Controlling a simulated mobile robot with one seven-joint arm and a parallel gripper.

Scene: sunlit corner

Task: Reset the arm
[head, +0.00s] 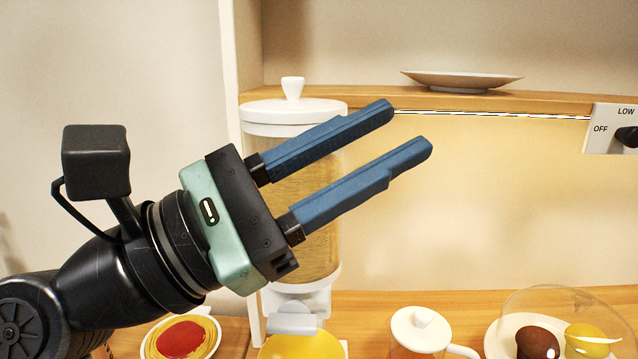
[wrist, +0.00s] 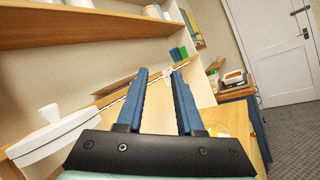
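My gripper (head: 412,128) is raised in the middle of the head view, tilted up to the right. Its two blue fingers are apart with nothing between them. It also shows in the wrist view (wrist: 160,73), open and empty. In the head view the fingers pass in front of a cereal dispenser (head: 312,262) with a white lid and hide part of it. I cannot tell how near the fingers are to it.
A shelf (head: 480,100) with a plate (head: 462,80) is behind. On the counter below are a plate with red food (head: 181,338), a white lidded jug (head: 420,330) and a clear dome (head: 560,300) over food. A dial (head: 626,136) is at right. The wrist view shows a white door (wrist: 285,50).

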